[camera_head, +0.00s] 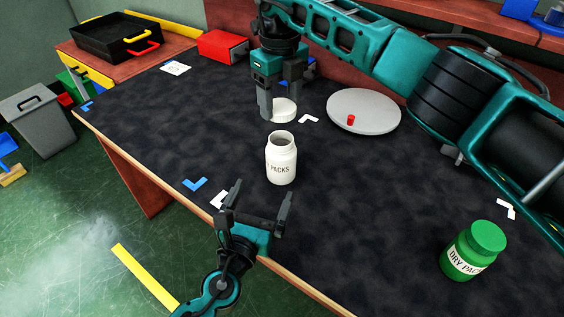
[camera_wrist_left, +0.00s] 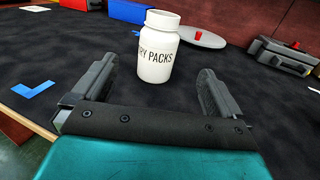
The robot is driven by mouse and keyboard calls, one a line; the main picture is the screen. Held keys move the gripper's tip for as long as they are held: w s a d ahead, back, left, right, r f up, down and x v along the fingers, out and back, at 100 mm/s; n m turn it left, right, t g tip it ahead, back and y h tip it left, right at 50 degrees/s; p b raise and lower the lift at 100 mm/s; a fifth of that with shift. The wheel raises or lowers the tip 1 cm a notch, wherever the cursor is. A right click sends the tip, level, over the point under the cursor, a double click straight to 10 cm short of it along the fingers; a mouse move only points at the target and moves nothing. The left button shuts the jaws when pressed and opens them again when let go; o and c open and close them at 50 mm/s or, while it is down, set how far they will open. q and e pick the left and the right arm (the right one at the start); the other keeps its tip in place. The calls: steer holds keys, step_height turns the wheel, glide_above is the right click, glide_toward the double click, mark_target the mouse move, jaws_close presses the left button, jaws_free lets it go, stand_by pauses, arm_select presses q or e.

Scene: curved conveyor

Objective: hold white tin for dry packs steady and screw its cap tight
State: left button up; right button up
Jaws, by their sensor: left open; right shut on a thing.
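The white tin (camera_head: 281,165) stands upright and uncapped on the dark table, its mouth open and the word PACKS showing. It also shows in the left wrist view (camera_wrist_left: 155,60), beyond and between my left fingers. My left gripper (camera_head: 262,191) is open and empty at the table's front edge, in front of the tin and apart from it. My right gripper (camera_head: 281,98) points down behind the tin, shut on the white cap (camera_head: 284,111), which is low near the table top. Whether the cap touches the table I cannot tell.
A green DRY PACKS tin (camera_head: 474,250) with its cap on stands at the right. A grey round plate (camera_head: 375,113) with a small red knob lies behind the white tin. A red box (camera_head: 223,46) and a black tray (camera_head: 115,40) are farther back.

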mark_target(277, 163)
arm_select(q)
steer(key=shift+w, duration=0.15)
steer(key=x, duration=1.1)
steer(key=shift+w+d, duration=0.15)
steer(key=shift+w, duration=0.2)
steer(key=c, duration=1.5)
steer(key=shift+c, duration=0.2)
arm_select(e)
steer(key=shift+f, duration=2.5)
steer(key=shift+f, duration=0.85)
steer(key=shift+f, duration=0.55)
